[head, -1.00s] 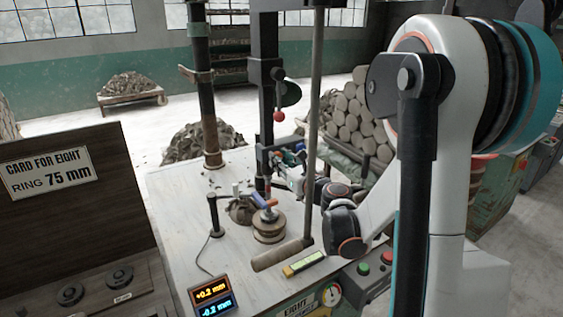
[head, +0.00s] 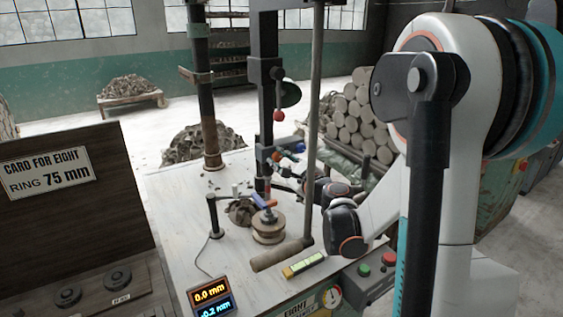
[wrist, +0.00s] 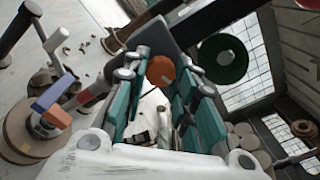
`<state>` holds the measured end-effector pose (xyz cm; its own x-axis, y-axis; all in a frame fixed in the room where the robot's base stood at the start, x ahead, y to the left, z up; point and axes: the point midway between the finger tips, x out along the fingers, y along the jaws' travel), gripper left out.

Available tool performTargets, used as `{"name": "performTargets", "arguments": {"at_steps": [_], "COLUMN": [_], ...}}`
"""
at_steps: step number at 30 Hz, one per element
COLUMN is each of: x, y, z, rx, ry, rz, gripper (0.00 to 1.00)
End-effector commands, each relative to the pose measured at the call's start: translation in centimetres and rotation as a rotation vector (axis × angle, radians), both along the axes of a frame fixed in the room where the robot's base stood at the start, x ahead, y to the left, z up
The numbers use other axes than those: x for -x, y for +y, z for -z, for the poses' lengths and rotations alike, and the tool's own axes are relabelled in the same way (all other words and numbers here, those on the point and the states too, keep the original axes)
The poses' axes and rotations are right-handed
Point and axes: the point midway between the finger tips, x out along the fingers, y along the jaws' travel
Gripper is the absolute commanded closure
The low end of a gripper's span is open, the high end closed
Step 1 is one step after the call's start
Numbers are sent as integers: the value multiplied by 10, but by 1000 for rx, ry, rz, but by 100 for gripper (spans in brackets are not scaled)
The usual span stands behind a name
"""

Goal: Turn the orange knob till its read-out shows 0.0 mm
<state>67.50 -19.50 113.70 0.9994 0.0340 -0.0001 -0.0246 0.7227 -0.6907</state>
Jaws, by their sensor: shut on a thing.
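The orange knob (wrist: 160,70) shows in the wrist view between the teal fingers of my gripper (wrist: 160,88), which is shut on it. In the head view my gripper (head: 282,160) is at the dark upright column, and the knob is small and mostly hidden there. The read-out (head: 210,294) stands at the front of the table. Its upper orange line shows 0.0 mm, and its lower blue line appears to show -0.2 mm.
A round stack (head: 268,229) with a blue handle and a reddish one stands on the white table (head: 180,205) below my gripper. A grey-brown clump (head: 240,211) lies beside it. A thin pole (head: 313,120) rises in front of my arm. A card board (head: 60,210) is at left.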

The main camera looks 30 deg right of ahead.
Motion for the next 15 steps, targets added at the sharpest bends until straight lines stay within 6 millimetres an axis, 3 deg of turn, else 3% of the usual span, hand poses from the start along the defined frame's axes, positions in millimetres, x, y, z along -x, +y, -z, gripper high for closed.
{"name": "performTargets", "arguments": {"at_steps": [15], "x": [0], "y": [0], "z": [0], "rx": [37], "ry": [-1], "rz": [0], "gripper": [98]}}
